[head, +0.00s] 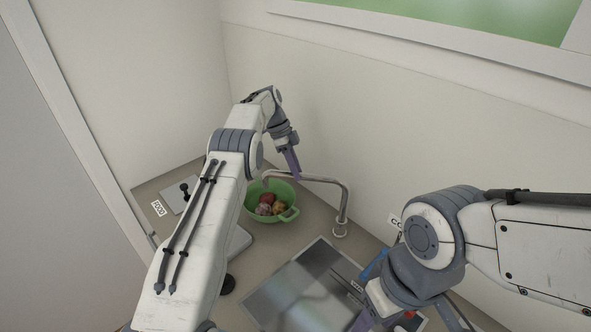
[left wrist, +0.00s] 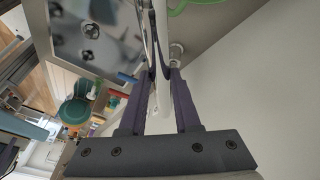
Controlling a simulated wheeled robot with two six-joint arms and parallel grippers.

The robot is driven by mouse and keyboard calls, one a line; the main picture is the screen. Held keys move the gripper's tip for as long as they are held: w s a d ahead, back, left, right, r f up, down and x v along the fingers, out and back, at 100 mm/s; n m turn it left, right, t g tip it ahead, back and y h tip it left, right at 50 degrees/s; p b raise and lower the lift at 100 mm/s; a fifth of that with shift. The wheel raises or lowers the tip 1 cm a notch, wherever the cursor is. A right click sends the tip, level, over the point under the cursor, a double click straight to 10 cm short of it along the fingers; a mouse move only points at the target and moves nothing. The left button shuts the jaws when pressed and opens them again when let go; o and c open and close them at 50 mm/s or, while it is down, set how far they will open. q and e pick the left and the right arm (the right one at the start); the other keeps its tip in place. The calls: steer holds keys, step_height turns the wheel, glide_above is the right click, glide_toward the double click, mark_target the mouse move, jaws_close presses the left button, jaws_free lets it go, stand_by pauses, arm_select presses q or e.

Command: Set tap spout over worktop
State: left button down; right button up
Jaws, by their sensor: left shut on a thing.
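The tap's metal spout (head: 333,183) rises from its round base (head: 340,231) and bends left, its end above a green colander (head: 284,219) on the grey worktop (head: 292,246). My left gripper (head: 294,172) reaches from behind and is shut on the spout's horizontal part. In the left wrist view the spout (left wrist: 162,30) runs between the two purple fingers of my left gripper (left wrist: 163,95). My right gripper (head: 372,320) is at the bottom edge of the head view, partly cut off, so its jaws cannot be judged.
The colander holds several round fruits (head: 270,206). A shiny grey rectangular inset (head: 310,283) lies in front of the tap. A plate with a small dark lever (head: 184,190) is at the left, by a label (head: 157,208). A wall (head: 400,120) closes the back.

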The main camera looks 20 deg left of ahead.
arm_select(q)
steer(key=c, duration=0.6)
jaws_free()
steer(key=shift+r, duration=0.1)
steer(key=shift+r+b, duration=0.25)
steer(key=shift+b, duration=0.1)
step_height(320, 180, up, 4)
steer(key=shift+f, duration=0.25)
steer(key=s+d+r+b, duration=0.1)
steer(key=d+r+b, duration=0.1)
steer(key=d, duration=0.1)
steer(key=s+d+r+b, duration=0.1)
steer(key=d+r+b, duration=0.1)
steer(key=d+b, duration=0.1)
steer(key=s+d+r+b, duration=0.1)
steer(key=d+r+b, duration=0.1)
steer(key=d, duration=0.3)
steer(key=shift+s+d+r+b, duration=0.1)
steer(key=shift+s+r+b, duration=0.25)
steer(key=shift+r+b, duration=0.1)
